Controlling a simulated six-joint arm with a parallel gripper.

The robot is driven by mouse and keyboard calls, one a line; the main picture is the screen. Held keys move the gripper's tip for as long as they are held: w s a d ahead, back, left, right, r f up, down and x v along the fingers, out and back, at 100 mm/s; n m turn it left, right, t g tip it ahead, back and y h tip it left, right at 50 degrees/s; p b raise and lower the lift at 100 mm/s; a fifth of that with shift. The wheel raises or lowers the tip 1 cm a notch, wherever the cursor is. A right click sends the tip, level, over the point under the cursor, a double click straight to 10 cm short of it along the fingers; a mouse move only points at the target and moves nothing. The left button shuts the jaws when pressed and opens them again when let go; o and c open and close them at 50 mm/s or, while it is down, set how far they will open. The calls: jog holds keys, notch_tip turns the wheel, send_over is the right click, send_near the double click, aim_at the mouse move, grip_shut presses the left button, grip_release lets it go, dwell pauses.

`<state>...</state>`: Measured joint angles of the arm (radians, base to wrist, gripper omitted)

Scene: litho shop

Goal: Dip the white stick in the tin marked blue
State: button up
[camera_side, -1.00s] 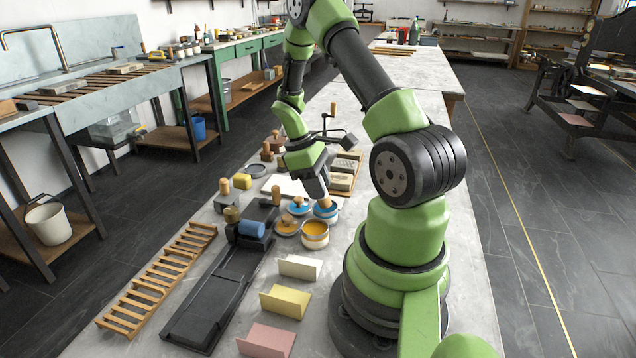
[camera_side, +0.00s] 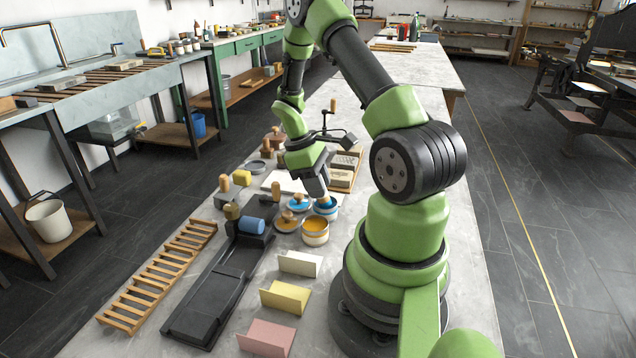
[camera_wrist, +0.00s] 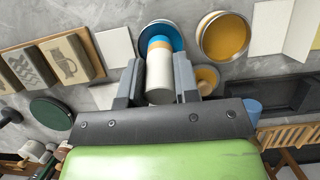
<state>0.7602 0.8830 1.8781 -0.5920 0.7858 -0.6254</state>
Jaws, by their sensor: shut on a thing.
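My gripper (camera_wrist: 158,82) is shut on the white stick (camera_wrist: 160,76), which has an orange band and a blue end. In the wrist view the stick's far end overlaps the open blue tin (camera_wrist: 176,35). The side view shows my gripper (camera_side: 319,194) just above the blue tin (camera_side: 327,212), with the stick's lower end at its mouth. I cannot tell how deep the end is. An open tin of orange-yellow ink (camera_side: 315,237) stands close in front; it also shows in the wrist view (camera_wrist: 223,36). Any marking on the blue tin is not readable.
A blue lid (camera_side: 298,204) and an orange lid (camera_side: 286,225) with wooden knobs lie left of the tins. Folded cards (camera_side: 299,264) stand nearer the camera. A blue roller (camera_side: 251,225) and a slatted wooden rack (camera_side: 160,278) are left. Carved blocks (camera_side: 343,178) lie behind.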

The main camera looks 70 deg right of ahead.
jog(key=shift+r, duration=0.1)
jog(key=shift+r, duration=3.4)
jog(key=w+a+r, duration=0.2)
jog(key=w+a, duration=0.3)
jog(key=a, duration=0.5)
jog(key=w+a+r, duration=0.3)
jog(key=w+a, duration=0.2)
jog(key=a, duration=0.6)
jog(key=shift+w+a, duration=0.2)
jog(key=shift+a, duration=0.1)
